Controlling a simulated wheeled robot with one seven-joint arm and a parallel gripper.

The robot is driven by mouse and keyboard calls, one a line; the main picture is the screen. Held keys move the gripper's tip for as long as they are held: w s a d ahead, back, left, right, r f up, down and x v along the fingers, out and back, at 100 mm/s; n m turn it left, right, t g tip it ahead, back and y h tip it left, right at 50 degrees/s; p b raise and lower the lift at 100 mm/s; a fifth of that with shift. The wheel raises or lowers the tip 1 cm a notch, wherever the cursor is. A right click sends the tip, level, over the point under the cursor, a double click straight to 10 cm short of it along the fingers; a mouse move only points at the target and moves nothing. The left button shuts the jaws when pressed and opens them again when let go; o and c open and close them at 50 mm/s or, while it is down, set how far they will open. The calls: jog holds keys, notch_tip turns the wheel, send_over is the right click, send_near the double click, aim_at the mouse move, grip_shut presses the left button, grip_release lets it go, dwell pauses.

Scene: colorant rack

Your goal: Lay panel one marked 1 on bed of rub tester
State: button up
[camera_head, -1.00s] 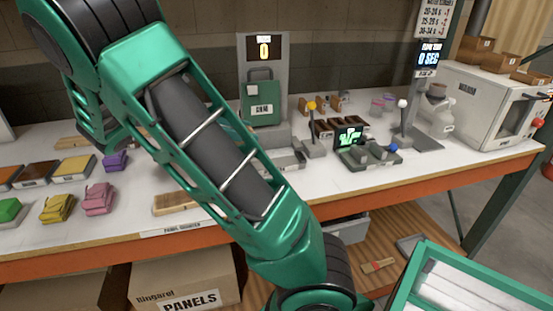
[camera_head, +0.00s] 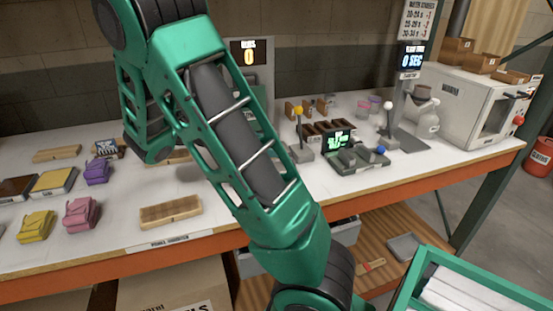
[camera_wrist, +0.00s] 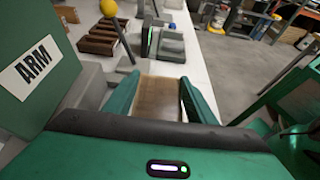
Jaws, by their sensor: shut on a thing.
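My gripper (camera_wrist: 160,98) is shut on a flat brown wooden panel (camera_wrist: 158,92) in the wrist view. The panel lies between the two green fingers, and no number shows on it. The tester's bed cannot be made out. My arm hides most of the tester, my gripper and the held panel in the head view.
A yellow-knobbed lever (camera_head: 299,112), dark racks (camera_head: 327,128) and a small green-screened device (camera_head: 345,143) stand right of the tester. A white oven (camera_head: 475,105) stands far right.

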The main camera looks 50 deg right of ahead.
jog(key=shift+f+x, duration=0.25)
jog(key=shift+x, duration=0.9)
jog(key=shift+w+a+f, duration=0.1)
jog(key=shift+w+f, duration=0.05)
jog(key=shift+f, duration=1.7)
jog(key=shift+f, duration=0.1)
jog(key=o, duration=1.1)
jog(key=shift+c, duration=0.2)
